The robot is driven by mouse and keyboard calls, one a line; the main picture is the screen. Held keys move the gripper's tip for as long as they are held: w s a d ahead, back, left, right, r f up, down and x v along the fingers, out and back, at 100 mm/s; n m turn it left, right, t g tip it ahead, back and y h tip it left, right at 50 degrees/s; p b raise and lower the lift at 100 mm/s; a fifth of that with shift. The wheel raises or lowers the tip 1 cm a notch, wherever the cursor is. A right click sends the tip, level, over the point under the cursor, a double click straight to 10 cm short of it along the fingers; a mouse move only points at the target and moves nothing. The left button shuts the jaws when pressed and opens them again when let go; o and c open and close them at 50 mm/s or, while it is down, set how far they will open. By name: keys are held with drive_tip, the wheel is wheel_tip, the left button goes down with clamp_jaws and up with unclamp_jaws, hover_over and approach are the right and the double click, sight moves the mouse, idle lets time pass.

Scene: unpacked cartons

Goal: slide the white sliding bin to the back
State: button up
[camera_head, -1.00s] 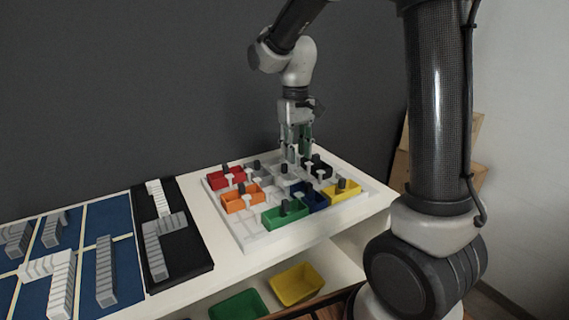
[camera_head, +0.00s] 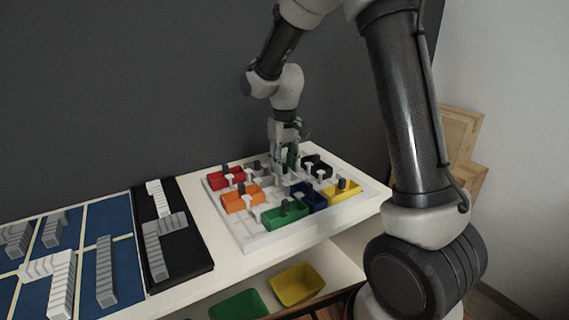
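The white sliding bin (camera_head: 281,182) is in the back middle of the white grid board (camera_head: 258,241), between the grey bin and the black bin. It is pale against the white board and its knob is hidden by my gripper. My gripper (camera_head: 284,163) points down right over this bin, with its fingertips at about knob height. I cannot tell whether the fingers touch or hold the knob.
Around it on the board stand a red bin (camera_head: 225,180), a grey bin (camera_head: 257,174), an orange bin (camera_head: 240,202), a green bin (camera_head: 283,217), a blue bin (camera_head: 312,201), a yellow bin (camera_head: 341,193) and a black bin (camera_head: 318,168). A dark wall stands behind.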

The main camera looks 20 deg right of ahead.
drive_tip(key=shift+c, duration=0.4)
clamp_jaws()
drive_tip(key=shift+w, duration=0.1)
drive_tip(key=w, duration=0.3)
drive_tip(key=w+a, duration=0.1)
drive_tip(key=w, duration=0.2)
drive_tip(key=shift+w+a+r, duration=0.1)
drive_tip(key=shift+o, duration=0.4)
unclamp_jaws()
drive_tip(key=shift+r, duration=0.1)
